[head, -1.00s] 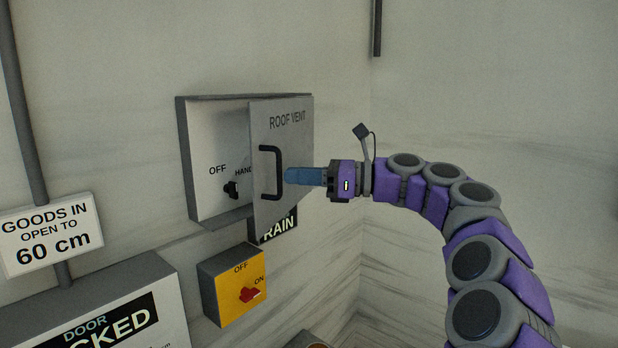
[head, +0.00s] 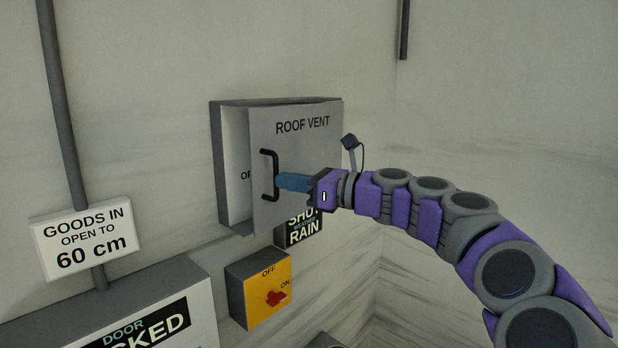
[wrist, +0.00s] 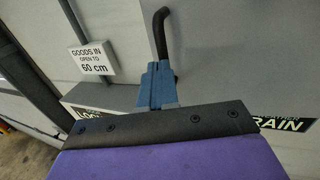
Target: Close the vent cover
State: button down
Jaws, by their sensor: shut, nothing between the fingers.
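The grey vent cover (head: 305,150), lettered "ROOF VENT", is hinged at its right and stands partly open in front of its wall box (head: 228,165). A white panel shows in the gap at the left, with part of a word visible. The black handle (head: 268,176) is on the cover's left side. My gripper (head: 279,181) has its blue fingers shut at the handle, with nothing seen between them. In the wrist view the fingers (wrist: 157,84) are together, just below the handle (wrist: 162,32). I cannot tell whether they touch the handle or cover.
A yellow switch box (head: 262,285) with a red switch is below the cover, beside a dark "SHUT RAIN" sign (head: 303,230). A "GOODS IN" sign (head: 86,240) hangs on a pipe at left, above a grey box (head: 150,300). The right wall is clear.

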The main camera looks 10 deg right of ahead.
aim_at(264, 175)
jog(key=shift+w+a+r+m+t+h+p, duration=0.1)
jog(key=shift+w+a+m+t+h+p, duration=0.25)
jog(key=shift+w+m+t, duration=0.15)
jog(key=shift+w+a+m+t+h+p, duration=0.3)
jog(key=shift+w+t, duration=0.1)
jog(key=shift+w, duration=0.15)
jog(key=shift+w+a, duration=0.2)
jog(key=shift+a, duration=0.05)
jog(key=shift+s+a, duration=0.1)
jog(key=shift+s, duration=0.1)
